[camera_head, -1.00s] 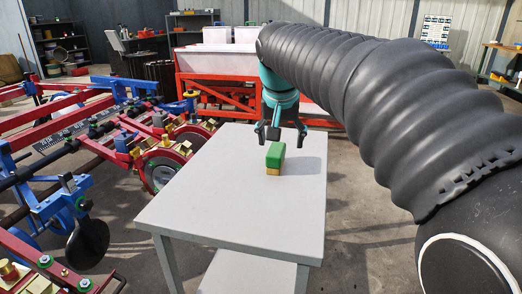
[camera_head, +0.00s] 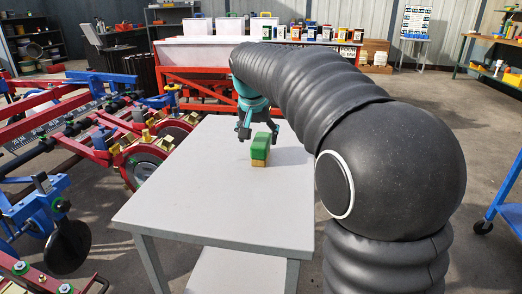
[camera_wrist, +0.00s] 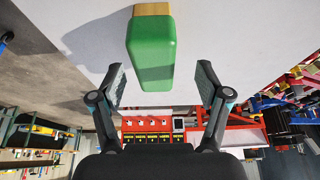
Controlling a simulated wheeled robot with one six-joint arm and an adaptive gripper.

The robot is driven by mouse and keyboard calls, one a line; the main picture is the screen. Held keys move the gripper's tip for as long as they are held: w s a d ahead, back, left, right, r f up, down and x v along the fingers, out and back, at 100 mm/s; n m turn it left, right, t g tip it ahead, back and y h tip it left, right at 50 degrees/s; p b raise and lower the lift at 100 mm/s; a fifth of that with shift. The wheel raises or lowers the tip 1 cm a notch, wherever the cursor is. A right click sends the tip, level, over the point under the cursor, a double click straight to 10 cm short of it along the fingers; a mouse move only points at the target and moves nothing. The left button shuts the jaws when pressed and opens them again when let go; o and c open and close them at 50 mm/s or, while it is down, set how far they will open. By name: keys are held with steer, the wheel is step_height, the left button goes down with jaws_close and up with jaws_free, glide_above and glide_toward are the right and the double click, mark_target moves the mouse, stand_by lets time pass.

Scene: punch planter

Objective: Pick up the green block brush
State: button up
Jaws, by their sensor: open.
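The green block brush (camera_head: 261,146) stands on the light grey table (camera_head: 215,205), with a green block on top and a tan part below. Gaps show between the fingers and the brush. Whether the brush reaches between the fingertips in depth is hard to tell.
Red and blue farm machinery (camera_head: 100,130) stands close along the table's left side. A red-framed planter (camera_head: 195,80) with several containers on top is behind the table. A blue cart (camera_head: 500,200) is at the right. The table's front half is bare.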

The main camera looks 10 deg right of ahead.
mark_target(261, 139)
steer(key=x, duration=0.2)
steer(key=d+x, duration=0.1)
steer(key=x, duration=0.1)
steer(key=shift+w+f+b, duration=0.15)
steer(key=shift+w+b, duration=0.15)
steer(key=shift+b, duration=0.1)
steer(key=shift+w+f, duration=0.15)
steer(key=shift+f, duration=0.1)
steer(key=shift+f, duration=0.25)
steer(key=c, duration=1.3)
